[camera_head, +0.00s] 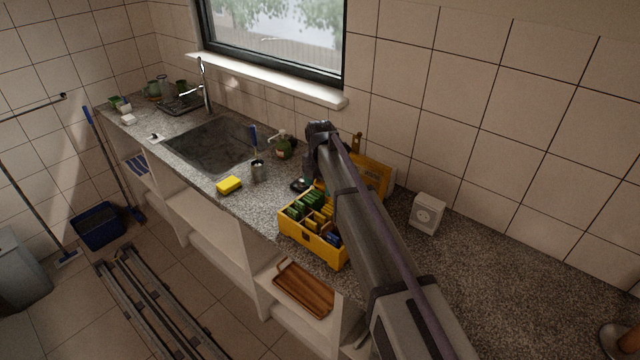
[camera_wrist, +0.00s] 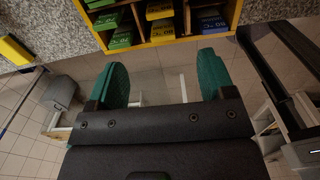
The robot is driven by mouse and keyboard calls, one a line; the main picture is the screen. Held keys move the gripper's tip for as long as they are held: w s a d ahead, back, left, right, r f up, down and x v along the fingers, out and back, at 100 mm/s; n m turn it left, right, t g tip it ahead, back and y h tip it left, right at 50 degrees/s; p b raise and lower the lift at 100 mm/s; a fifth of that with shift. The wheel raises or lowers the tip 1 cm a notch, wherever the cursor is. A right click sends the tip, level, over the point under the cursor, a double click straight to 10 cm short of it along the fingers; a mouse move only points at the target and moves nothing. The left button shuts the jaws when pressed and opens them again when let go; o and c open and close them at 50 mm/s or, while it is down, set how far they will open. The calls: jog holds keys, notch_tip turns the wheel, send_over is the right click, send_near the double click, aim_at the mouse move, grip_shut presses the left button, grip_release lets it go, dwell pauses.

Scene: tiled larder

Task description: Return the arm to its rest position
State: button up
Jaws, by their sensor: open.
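My arm reaches out over the speckled counter in the head view, and its wrist end stands above and behind the yellow tea box. In the wrist view my gripper (camera_wrist: 163,82) has two green-padded fingers set wide apart with nothing between them. Floor tiles show through the gap. The yellow box (camera_head: 304,239) holds coloured packets in compartments; its near edge (camera_wrist: 160,43) also shows at the top of the wrist view, just beyond the fingertips. In the head view the fingers are hidden behind my arm.
A white box (camera_head: 426,213) stands right of my arm. A wooden tray (camera_head: 303,288) lies on the shelf below. The right counter is mostly clear.

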dwell(0.3)
jog(key=s+d+f+m+b, duration=0.3)
jog(key=s+d+m, duration=0.4)
jog(key=s+m, duration=0.2)
jog(key=s+d+f+m+b, duration=0.4)
jog(key=s+d+m, duration=0.3)
jog(key=s+m, duration=0.3)
jog(key=s+d+f+m+b, duration=0.3)
jog(key=s+d+m, duration=0.5)
jog(key=s, duration=0.4)
jog(key=shift+s+f+m, duration=0.15)
jog(key=shift+s+m, duration=0.2)
jog(key=shift+m, duration=0.45)
jog(key=shift+d, duration=0.15)
